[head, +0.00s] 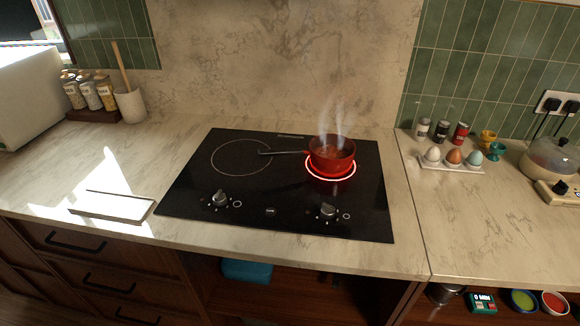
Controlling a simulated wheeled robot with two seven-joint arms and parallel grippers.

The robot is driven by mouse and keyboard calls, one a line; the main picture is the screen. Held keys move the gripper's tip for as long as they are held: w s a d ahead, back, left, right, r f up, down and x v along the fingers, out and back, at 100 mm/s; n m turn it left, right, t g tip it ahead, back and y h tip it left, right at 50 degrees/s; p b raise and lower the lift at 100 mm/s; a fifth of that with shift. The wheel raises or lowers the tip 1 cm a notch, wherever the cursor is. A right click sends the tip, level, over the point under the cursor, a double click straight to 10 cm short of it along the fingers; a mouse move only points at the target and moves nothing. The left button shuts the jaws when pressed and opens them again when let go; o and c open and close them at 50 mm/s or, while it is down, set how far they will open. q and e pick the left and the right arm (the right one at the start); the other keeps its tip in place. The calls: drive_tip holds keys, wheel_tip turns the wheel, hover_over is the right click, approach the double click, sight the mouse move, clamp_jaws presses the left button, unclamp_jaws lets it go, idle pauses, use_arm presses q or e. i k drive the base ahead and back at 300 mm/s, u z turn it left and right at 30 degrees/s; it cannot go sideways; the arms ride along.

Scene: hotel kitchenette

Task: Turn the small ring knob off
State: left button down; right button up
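A black hob (270,205) is set in the pale marble counter. Its right ring (331,179) glows red under a red saucepan (332,155) that steams; the pan's dark handle points left. The left ring (241,172) is larger, dark and bare. Two metallic knobs stand at the hob's front: the left knob (220,198) and the right knob (327,211). The right knob lies below the smaller, glowing ring. The exact angle of each pointer is too small to tell. Neither of my grippers is in view.
A flat pale slab (112,207) lies left of the hob. A utensil pot (130,104) and spice jars (90,92) stand at the back left. An egg tray (452,164), shakers and an egg cooker (553,160) are on the right. The counter before the knobs is clear.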

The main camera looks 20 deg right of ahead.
sight(327, 212)
drive_tip(key=z, duration=0.55)
drive_tip(key=k, duration=1.3)
drive_tip(key=z, duration=0.85)
drive_tip(key=i, duration=1.3)
drive_tip(key=u, duration=0.95)
